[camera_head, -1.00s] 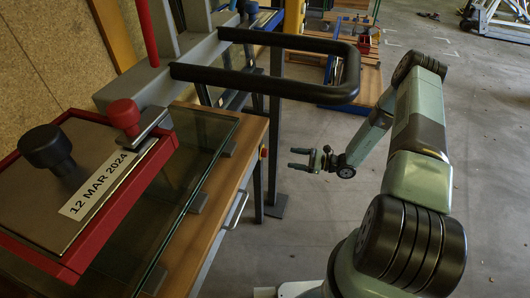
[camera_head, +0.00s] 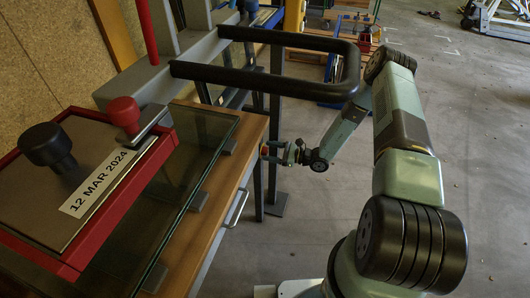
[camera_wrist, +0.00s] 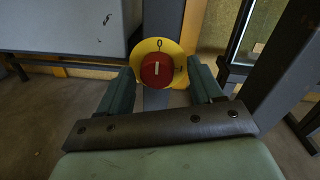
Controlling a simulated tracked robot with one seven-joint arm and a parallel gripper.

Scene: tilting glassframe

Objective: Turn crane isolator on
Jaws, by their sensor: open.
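The crane isolator shows in the wrist view as a yellow disc (camera_wrist: 175,48) with a red round knob (camera_wrist: 157,70) on it. The knob's short white mark stands upright, in line with the "0" at the top of the disc. A second mark at the disc's right edge looks like an "I". My gripper (camera_wrist: 160,74) is open, one dark green finger on each side of the knob. Whether the fingers touch the knob I cannot tell. In the head view my gripper (camera_head: 272,151) is at the isolator (camera_head: 264,151), on the bench's right side.
A black U-shaped handle (camera_head: 300,88) juts out above my gripper in the head view. The glass-topped wooden bench (camera_head: 208,230) with a drawer handle (camera_head: 237,208) stands left of my arm. Dark upright posts stand beside the isolator.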

